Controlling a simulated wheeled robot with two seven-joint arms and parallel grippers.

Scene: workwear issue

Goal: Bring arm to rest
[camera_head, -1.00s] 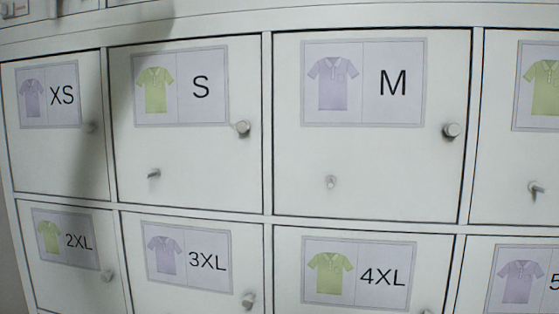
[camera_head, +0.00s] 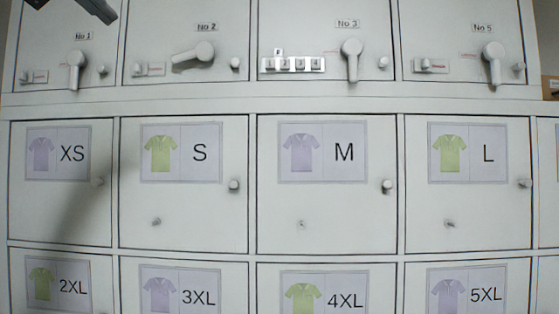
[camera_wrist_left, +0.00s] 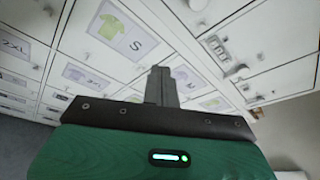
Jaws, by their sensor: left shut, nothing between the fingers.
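My left gripper (camera_head: 37,3) shows only as a dark part at the top left edge of the head view, mostly cut off. In the left wrist view my left gripper (camera_wrist_left: 160,72) has its dark fingers together, with nothing between them. It points towards the locker front and appears clear of it. My right gripper is in neither view.
A white locker wall fills the head view. Its middle row has doors S (camera_head: 183,220) and M (camera_head: 326,220) with small round knobs. The upper row has levers, No 2 (camera_head: 195,55) turned sideways and No 3 (camera_head: 351,60) hanging down. All visible doors look shut.

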